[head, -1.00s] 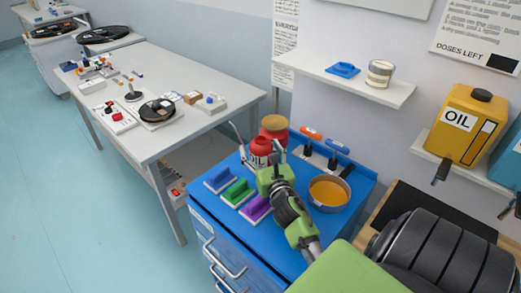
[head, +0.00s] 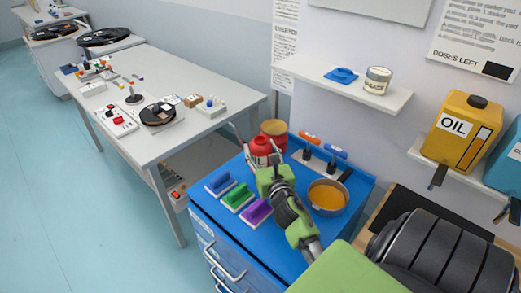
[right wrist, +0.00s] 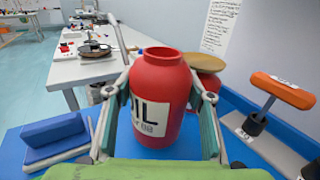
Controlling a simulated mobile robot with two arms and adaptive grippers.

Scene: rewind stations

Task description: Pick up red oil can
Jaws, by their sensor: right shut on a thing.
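The red oil can (head: 260,148) is at the back left of the blue cabinet top. In the right wrist view the red can (right wrist: 158,90) is upright between my fingers, its white label partly showing. A thin grey piece slants up at its left side. My right gripper (head: 264,163) is shut on the can, with one finger on each side; the gripper (right wrist: 160,110) fills the lower part of the wrist view. My left gripper is not in view.
A red jar with a tan lid (head: 274,130) stands close behind the can. Blue (head: 219,184), green (head: 237,196) and purple (head: 256,211) blocks lie in front. An orange-filled pan (head: 327,196) and orange- and blue-handled stamps (head: 309,138) stand right. A white table (head: 205,70) is left.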

